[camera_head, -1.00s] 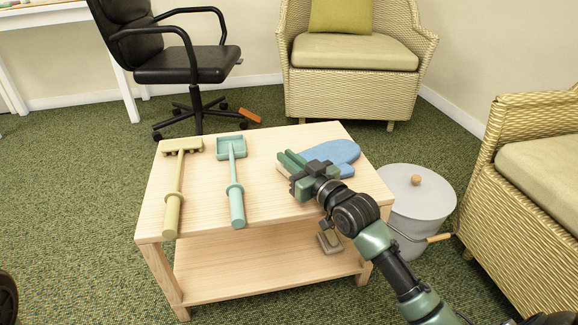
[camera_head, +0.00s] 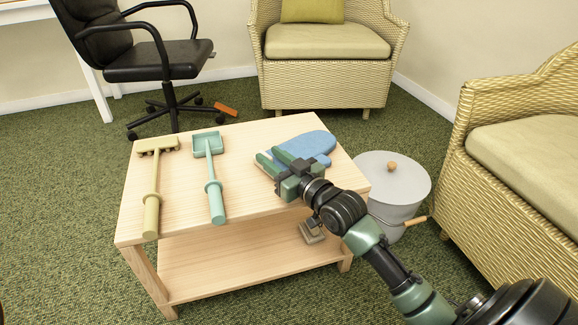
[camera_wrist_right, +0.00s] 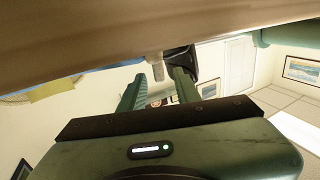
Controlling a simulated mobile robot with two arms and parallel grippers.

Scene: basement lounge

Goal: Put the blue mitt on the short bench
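The blue mitt (camera_head: 312,143) lies flat near the back right of a low light-wood table (camera_head: 262,135). My right gripper (camera_head: 267,157) is at the mitt's near left side, with its two green fingers apart. The fingers hide part of the mitt's edge, and I cannot tell whether they touch it. In the right wrist view the fingers (camera_wrist_right: 158,90) are also apart, with nothing clearly held between them. I cannot tell whether this table is the short bench; no other bench shows. My left gripper is out of view.
A tan long-handled tool (camera_head: 153,190) and a teal scoop (camera_head: 213,180) lie on the table's left half. A small object (camera_head: 312,233) sits on the lower shelf. A grey lidded bucket (camera_head: 395,185) and wicker armchairs (camera_head: 320,82) (camera_head: 475,135) stand nearby. Carpet is open at left.

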